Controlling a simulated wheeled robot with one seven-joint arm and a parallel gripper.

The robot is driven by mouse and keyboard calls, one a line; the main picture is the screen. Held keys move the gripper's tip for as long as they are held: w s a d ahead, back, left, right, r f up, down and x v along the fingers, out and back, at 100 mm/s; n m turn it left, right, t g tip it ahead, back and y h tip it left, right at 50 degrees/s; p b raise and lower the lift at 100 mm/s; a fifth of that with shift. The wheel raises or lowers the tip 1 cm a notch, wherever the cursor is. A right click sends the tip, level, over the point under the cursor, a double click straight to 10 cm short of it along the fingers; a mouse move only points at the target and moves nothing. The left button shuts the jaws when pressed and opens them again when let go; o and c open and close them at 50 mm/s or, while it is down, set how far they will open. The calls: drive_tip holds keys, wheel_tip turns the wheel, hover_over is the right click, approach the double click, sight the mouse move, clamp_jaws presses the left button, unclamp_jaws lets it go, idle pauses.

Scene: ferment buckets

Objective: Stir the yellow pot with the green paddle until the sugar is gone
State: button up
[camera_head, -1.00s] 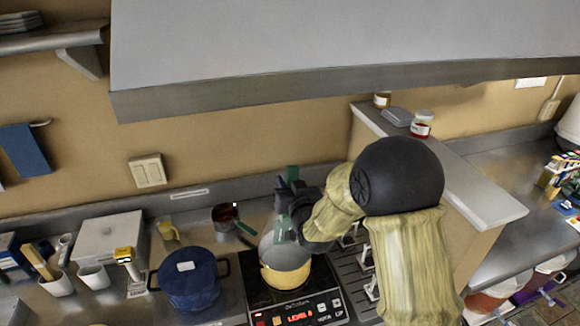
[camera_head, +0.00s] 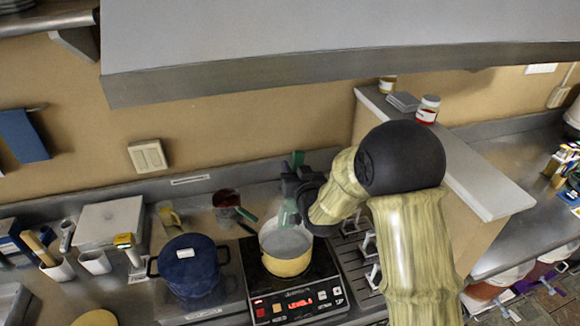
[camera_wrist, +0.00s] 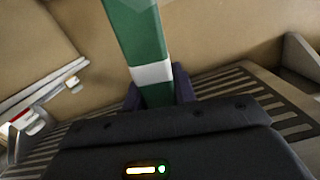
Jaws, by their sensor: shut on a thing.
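The yellow pot (camera_head: 287,264) stands on the black induction hob (camera_head: 297,297) at the lower middle of the head view. Its inside looks grey and pale; I cannot tell whether sugar is in it. My gripper (camera_head: 290,192) is shut on the green paddle (camera_head: 297,160), over the pot's back right rim. The paddle's lower part reaches down to the pot's rim; its tip is hard to make out. In the wrist view the green paddle (camera_wrist: 137,35) with a white band rises from between my fingers (camera_wrist: 160,92).
A blue lidded pot (camera_head: 190,270) stands left of the hob. A small dark red saucepan (camera_head: 226,203) with a green handle is behind it. A slotted rack (camera_head: 358,262) lies right of the hob. A raised ledge (camera_head: 470,175) bounds the right side.

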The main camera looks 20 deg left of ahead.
wheel_tip(320, 180, down, 13)
drive_tip(key=b, duration=1.2)
drive_tip(key=shift+s+a, duration=0.25)
drive_tip(key=shift+s, duration=0.15)
drive_tip(key=shift+s+d+f, duration=0.1)
drive_tip(key=shift+s, duration=0.05)
